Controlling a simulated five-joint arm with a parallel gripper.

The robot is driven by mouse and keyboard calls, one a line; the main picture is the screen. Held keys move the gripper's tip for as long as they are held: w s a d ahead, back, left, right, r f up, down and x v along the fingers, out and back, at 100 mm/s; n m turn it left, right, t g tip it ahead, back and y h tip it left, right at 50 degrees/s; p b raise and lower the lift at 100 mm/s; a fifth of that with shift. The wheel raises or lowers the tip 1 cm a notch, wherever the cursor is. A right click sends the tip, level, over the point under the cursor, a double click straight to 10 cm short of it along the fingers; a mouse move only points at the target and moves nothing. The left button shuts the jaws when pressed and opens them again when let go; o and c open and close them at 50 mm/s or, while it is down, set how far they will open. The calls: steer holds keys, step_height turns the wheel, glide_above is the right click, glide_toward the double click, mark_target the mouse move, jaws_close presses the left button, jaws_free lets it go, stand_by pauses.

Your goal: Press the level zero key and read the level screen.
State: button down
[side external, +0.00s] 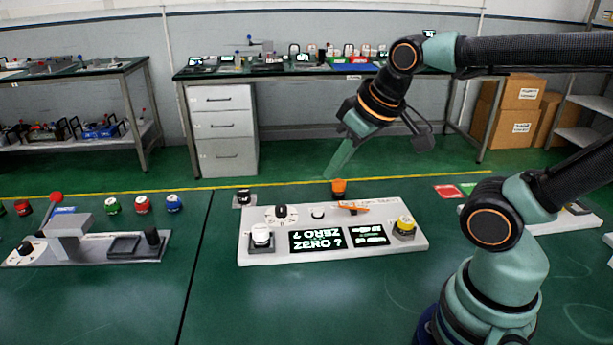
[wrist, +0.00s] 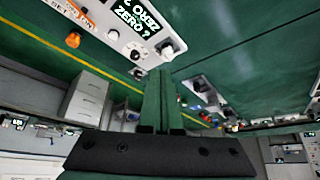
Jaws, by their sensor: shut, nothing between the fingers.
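A white generator panel (side external: 340,255) lies on the green bench. A small white button (side external: 317,213) and a white-capped control (side external: 261,237) sit on the panel; I cannot tell which is the level zero key. My gripper (side external: 330,174) is shut and empty, above and behind the panel, apart from it. Its fingers show in the wrist view (wrist: 161,74).
An orange cap (side external: 339,187) stands behind the panel, near below my fingertips. A black knob (side external: 281,213), orange lever (side external: 352,208) and yellow knob (side external: 404,226) rise from the panel. A grey device (side external: 80,248) is at left. The bench front is clear.

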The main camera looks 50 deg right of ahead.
steer(key=m+g, duration=0.6)
steer(key=m, duration=0.3)
glide_above(318, 210)
step_height(318, 210, down, 7)
steer(key=shift+r, duration=0.15)
step_height(318, 210, down, 14)
steer(key=shift+f, duration=0.1)
stand_by(0.3)
